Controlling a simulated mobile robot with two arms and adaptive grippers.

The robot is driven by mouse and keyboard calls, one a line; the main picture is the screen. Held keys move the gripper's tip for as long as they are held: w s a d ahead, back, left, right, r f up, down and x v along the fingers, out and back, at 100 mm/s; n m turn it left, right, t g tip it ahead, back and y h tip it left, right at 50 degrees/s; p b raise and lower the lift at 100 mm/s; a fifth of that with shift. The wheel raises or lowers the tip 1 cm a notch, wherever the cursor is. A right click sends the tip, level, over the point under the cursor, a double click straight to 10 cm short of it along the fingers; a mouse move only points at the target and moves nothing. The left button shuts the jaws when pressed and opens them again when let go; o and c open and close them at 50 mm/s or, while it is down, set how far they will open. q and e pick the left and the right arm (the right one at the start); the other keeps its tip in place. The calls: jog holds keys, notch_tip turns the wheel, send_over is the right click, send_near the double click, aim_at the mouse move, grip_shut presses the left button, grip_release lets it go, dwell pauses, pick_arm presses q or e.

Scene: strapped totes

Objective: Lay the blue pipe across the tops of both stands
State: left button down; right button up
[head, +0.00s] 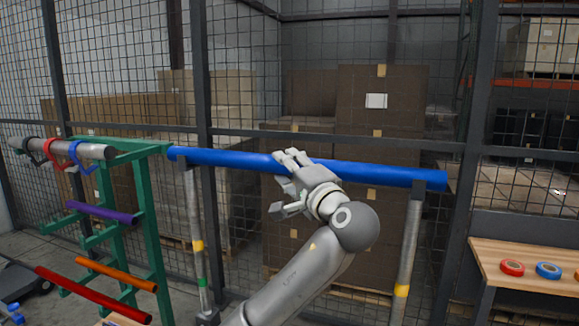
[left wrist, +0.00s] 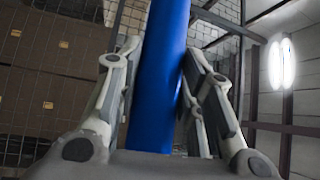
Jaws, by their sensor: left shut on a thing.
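The blue pipe (head: 380,173) runs nearly level across the head view. Its left end is over the top of the left stand (head: 195,225) and its right end is by the top of the right stand (head: 407,250). I cannot tell whether it touches both tops. My left gripper (head: 283,182) is shut on the pipe near its middle. In the left wrist view the pipe (left wrist: 158,80) passes between the two fingers (left wrist: 158,95). Both stands are upright grey poles with a yellow band. My right gripper is not in view.
A green rack (head: 152,225) at the left holds a grey pipe with clamps (head: 90,150), a purple pipe (head: 100,212), an orange pipe (head: 115,274) and a red pipe (head: 90,294). A wooden table (head: 510,255) with tape rolls stands at the right. Mesh fencing and boxes are behind.

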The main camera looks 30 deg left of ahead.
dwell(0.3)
pick_arm(q)
jog(key=c, duration=0.9)
grip_release()
jog(key=shift+f, duration=0.15)
jog(key=shift+d, duration=0.1)
